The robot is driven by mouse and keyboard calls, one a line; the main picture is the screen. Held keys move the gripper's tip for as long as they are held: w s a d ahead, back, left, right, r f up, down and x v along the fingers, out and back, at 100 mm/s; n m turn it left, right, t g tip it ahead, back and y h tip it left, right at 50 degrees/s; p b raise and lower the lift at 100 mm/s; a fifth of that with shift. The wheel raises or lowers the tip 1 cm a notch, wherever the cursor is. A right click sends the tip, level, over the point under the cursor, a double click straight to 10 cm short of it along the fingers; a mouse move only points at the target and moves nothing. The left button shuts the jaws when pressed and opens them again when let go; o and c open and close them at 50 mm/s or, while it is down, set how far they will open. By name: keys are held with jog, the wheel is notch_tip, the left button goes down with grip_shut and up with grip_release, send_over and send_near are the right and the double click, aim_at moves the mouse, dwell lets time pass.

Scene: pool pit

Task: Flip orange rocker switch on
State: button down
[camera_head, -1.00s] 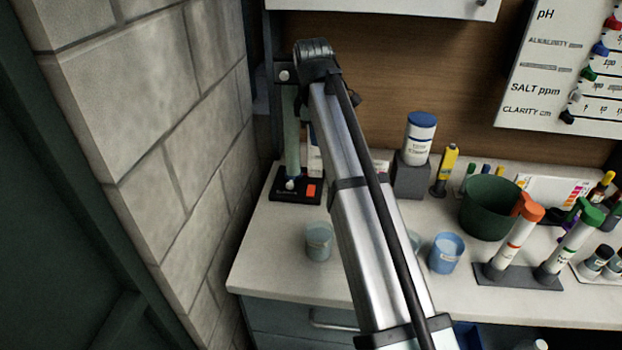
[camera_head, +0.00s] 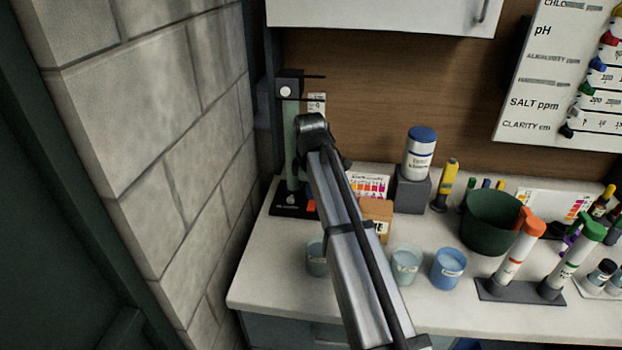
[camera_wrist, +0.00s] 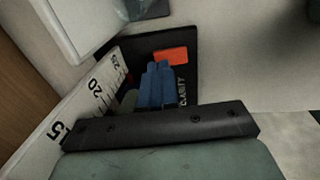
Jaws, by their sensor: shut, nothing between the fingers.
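The orange rocker switch (camera_wrist: 171,55) sits on the black base (camera_wrist: 184,84) marked "CLARITY" in the wrist view. In the head view a sliver of the orange switch (camera_head: 311,206) shows beside my arm, on the black base (camera_head: 287,211) of the upright tester with a pale green column. My gripper (camera_wrist: 161,67) is shut and empty, its blue fingers pointing at the base. In the wrist picture the fingertips lie just below the switch; I cannot tell whether they touch it. In the head view my arm's end hides the fingers.
A white scale plate (camera_wrist: 97,90) stands close left of the fingers. The stone wall (camera_head: 160,130) is left of the tester. An orange-brown box (camera_head: 378,214), cups (camera_head: 448,268) and a green bucket (camera_head: 492,222) stand to the right on the white counter.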

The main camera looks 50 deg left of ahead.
jog(key=shift+a+f, duration=0.1)
jog(key=shift+f, duration=0.65)
